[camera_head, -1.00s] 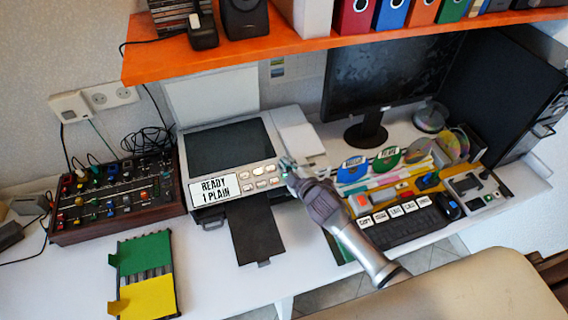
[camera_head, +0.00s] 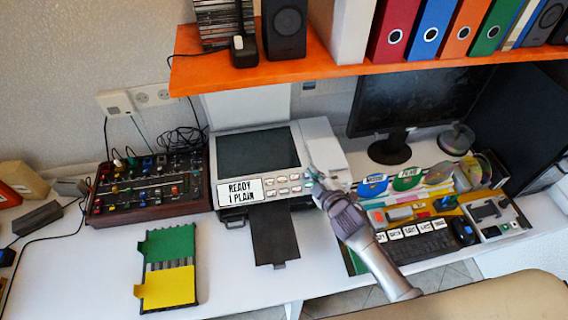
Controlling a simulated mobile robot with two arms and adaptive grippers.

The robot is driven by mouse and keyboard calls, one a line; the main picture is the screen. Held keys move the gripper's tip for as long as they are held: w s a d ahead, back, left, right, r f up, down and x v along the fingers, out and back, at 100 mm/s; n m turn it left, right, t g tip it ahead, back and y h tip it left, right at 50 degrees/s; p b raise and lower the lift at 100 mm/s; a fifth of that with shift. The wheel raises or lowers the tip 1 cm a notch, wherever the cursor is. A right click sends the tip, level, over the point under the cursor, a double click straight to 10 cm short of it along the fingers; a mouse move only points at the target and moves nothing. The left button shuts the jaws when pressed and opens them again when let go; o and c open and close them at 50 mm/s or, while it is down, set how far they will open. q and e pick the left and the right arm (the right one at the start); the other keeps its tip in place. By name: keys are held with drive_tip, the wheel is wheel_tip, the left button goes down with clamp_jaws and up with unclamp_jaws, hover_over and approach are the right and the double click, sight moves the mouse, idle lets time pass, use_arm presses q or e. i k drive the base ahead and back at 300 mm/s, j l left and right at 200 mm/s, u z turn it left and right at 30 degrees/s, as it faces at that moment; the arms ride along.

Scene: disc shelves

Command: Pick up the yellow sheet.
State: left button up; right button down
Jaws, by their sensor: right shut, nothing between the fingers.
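The yellow sheet (camera_head: 169,288) lies at the front left of the white desk, in the front part of a dark ribbed holder (camera_head: 170,264). A small yellow tab sticks out at its left edge. A green sheet (camera_head: 171,241) lies behind it in the same holder. My right gripper (camera_head: 314,177) is shut and empty. It is at the right part of the printer's button panel, well to the right of and behind the yellow sheet. I cannot tell whether it touches the panel. My left gripper is not in view.
An orange shelf (camera_head: 300,66) overhangs the back. The desk between holder and tray is clear.

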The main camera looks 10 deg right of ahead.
sight(173, 286)
drive_tip(key=u, duration=1.3)
